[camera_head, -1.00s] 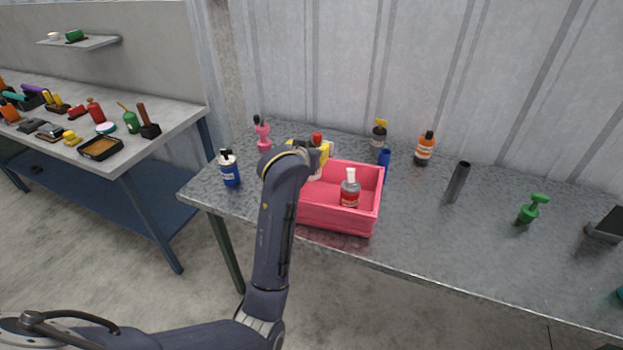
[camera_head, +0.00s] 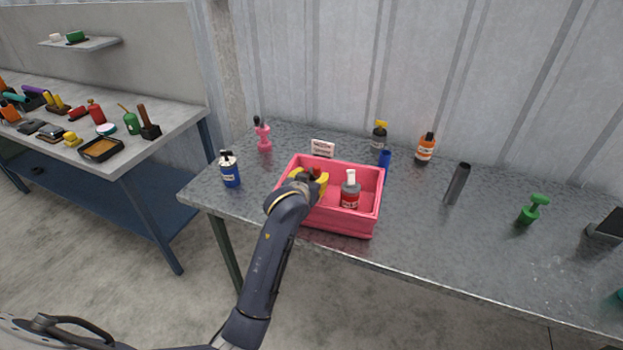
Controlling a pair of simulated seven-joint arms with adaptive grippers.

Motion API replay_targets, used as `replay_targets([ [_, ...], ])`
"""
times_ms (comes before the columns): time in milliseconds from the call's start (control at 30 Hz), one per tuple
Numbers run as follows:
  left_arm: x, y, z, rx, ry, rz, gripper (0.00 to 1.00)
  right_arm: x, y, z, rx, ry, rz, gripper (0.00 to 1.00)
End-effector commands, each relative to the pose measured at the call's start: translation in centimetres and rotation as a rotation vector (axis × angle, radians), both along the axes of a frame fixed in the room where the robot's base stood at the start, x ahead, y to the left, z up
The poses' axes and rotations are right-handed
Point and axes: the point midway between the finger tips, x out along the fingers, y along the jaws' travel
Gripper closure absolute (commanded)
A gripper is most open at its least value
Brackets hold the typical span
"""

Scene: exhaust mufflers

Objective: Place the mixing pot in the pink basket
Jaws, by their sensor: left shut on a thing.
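The pink basket (camera_head: 342,222) stands near the front edge of the metal table. My left gripper (camera_head: 314,180) reaches over its left part. It is shut on a yellow thing with a red part (camera_head: 323,183), which I take to be the mixing pot. The held thing is low, within the basket's outline. My gripper hides much of it, and I cannot tell whether it touches the floor. A grey and red bottle with a white cap (camera_head: 350,192) stands upright in the basket, to the right of it. My right gripper is not in view.
A blue bottle (camera_head: 230,172) and a pink bottle (camera_head: 264,136) stand left of the basket. A white sign (camera_head: 322,148), a yellow-topped bottle (camera_head: 379,138) and an orange bottle (camera_head: 425,149) are behind.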

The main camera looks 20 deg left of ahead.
Motion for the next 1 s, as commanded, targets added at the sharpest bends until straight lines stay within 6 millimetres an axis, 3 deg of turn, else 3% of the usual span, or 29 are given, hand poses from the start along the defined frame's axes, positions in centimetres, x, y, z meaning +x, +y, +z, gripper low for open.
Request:
replay_targets([
  [400,0.0,0.01,-0.31,0.0,0.0,0.0,0.85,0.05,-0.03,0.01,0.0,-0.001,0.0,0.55],
  [433,0.0,0.0,-0.29,0.0,0.0,0.0,0.47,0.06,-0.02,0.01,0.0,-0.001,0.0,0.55],
  [600,0.01,0.0,-0.27,0.0,0.0,0.0,0.28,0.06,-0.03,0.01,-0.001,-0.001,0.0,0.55],
  [1000,-0.55,-0.05,0.26,-0.001,-0.001,-0.001,0.28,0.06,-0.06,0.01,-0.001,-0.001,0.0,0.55],
])
